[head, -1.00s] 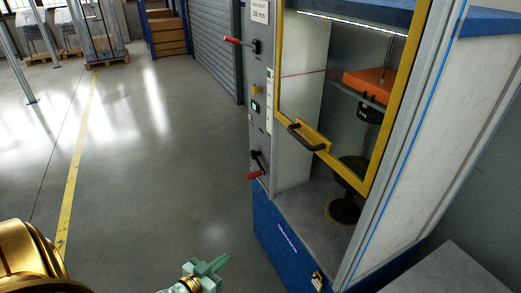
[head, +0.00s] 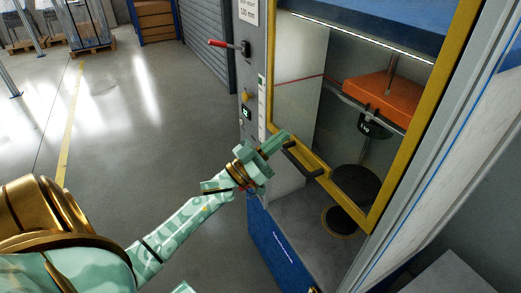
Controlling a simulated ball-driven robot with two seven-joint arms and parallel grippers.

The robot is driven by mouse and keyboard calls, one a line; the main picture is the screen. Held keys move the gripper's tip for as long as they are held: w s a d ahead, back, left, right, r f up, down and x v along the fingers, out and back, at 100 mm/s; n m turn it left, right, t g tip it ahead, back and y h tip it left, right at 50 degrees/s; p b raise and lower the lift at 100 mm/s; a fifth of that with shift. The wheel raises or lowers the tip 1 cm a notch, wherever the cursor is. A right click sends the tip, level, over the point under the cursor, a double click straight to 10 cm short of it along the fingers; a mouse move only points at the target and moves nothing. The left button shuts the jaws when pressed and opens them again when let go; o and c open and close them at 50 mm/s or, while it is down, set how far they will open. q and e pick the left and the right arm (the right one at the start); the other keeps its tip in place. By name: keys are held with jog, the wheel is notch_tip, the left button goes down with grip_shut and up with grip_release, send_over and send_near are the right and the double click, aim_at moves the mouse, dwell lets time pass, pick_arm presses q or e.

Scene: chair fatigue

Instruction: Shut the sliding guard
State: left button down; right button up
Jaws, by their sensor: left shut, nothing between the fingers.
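The sliding guard (head: 349,188) is a clear panel in a yellow frame on the front of the test machine. It stands partly raised, with an open gap under its lower edge. Its black handle (head: 303,161) is on the lower yellow bar. My left gripper (head: 284,137) is shut and empty, with its fingertips just above and left of the handle in the picture; I cannot tell whether they touch it. The right gripper is not in view.
The control panel (head: 247,75) with a red lever (head: 220,44) stands left of the guard. Inside are an orange block (head: 385,98) and a round dark platen (head: 355,185). The blue base (head: 277,245) is below. Open floor (head: 130,130) lies to the left.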

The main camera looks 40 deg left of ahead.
pick_arm(q)
jog(key=f, duration=0.2)
jog(key=f+b, duration=0.1)
jog(key=f, duration=0.1)
jog(key=shift+w+d+f, duration=0.1)
jog(key=shift+w, duration=0.1)
